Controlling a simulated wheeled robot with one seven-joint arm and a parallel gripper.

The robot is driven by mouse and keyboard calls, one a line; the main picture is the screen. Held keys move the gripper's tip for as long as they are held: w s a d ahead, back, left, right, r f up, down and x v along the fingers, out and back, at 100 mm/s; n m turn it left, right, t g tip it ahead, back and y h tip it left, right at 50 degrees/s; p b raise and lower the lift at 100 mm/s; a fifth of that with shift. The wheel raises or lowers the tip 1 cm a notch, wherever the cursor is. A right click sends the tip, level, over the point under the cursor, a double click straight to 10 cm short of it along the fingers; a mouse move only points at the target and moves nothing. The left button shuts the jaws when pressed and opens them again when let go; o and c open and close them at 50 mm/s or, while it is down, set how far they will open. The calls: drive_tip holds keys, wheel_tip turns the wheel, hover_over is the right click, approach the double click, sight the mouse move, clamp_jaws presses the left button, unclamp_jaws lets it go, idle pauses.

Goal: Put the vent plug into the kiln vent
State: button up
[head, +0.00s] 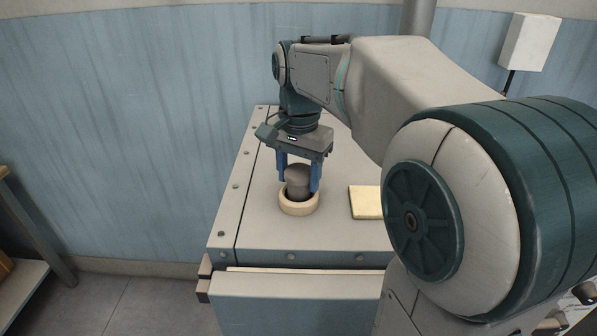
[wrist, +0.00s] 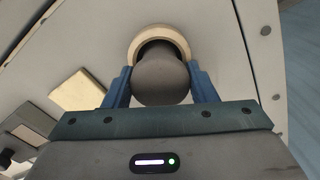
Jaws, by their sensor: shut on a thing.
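The vent plug (head: 297,180) is a dark grey, rounded cylinder. My gripper (head: 300,178) points down and has its blue fingers shut on the plug from both sides. The kiln vent (head: 299,208) is a pale round collar on top of the grey kiln. In the head view the plug's lower end is at the collar's opening. In the wrist view the plug (wrist: 160,80) covers most of the opening, and the collar (wrist: 158,31) shows as an arc beyond it with a dark gap. I cannot tell how deep the plug's lower end is.
A cream block (head: 366,202) lies on the kiln top (head: 250,228) to the right of the vent. It also shows in the wrist view (wrist: 80,92). The kiln top left of the vent is clear. A shelf (head: 25,275) stands at the far left.

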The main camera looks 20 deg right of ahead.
drive_tip(key=o, duration=1.1)
drive_tip(key=shift+o, duration=0.2)
drive_tip(key=shift+r, duration=0.1)
wheel_tip(320, 180, up, 14)
drive_tip(key=shift+s+f, duration=0.15)
drive_tip(key=shift+f, duration=0.05)
